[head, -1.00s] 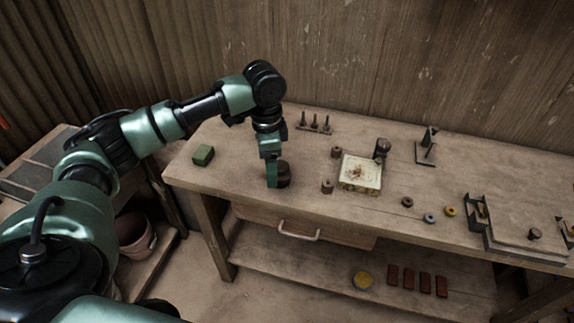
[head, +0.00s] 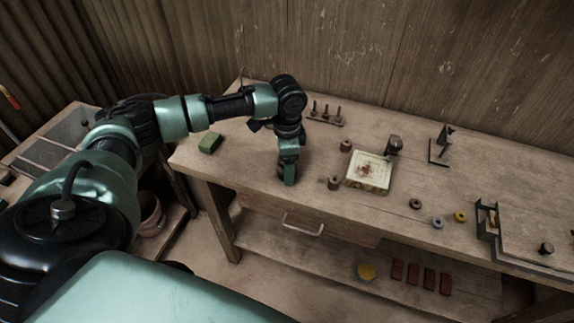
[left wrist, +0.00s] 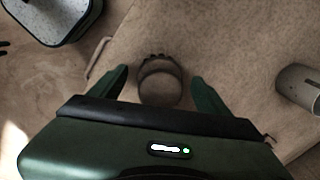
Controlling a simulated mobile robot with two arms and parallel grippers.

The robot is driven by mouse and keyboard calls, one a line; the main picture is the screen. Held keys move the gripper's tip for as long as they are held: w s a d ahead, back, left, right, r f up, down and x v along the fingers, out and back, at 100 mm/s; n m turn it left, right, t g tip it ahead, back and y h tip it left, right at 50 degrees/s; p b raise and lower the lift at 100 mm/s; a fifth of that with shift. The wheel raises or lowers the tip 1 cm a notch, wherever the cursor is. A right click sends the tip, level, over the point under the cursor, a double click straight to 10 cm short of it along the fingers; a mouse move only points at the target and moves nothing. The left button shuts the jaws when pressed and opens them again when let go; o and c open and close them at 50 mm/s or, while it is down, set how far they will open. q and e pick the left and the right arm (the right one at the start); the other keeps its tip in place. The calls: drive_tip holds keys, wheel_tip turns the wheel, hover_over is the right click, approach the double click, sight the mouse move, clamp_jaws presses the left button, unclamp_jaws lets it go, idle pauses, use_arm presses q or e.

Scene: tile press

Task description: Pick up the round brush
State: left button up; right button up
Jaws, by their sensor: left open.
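The round brush (left wrist: 160,84) shows in the left wrist view as a dark, round piece with a ridged far edge, standing on the worktop. My left gripper (left wrist: 160,76) is open, with one green finger on each side of the brush and visible gaps between. In the head view my left gripper (head: 288,181) points down near the front left of the workbench and hides most of the brush. I cannot tell how far the fingers reach down beside it. My right gripper is in neither view.
On the workbench (head: 245,160), a green block (head: 209,142) lies left of the gripper. A small brown cylinder (head: 334,183) and a tile in a pale frame (head: 368,172) are to the right. A rack of upright tools (head: 325,114) stands behind.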

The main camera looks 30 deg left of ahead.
use_arm(q)
drive_tip(key=shift+s, duration=0.1)
drive_tip(key=shift+c, duration=0.3)
drive_tip(key=c, duration=1.4)
drive_tip(key=shift+r, duration=0.1)
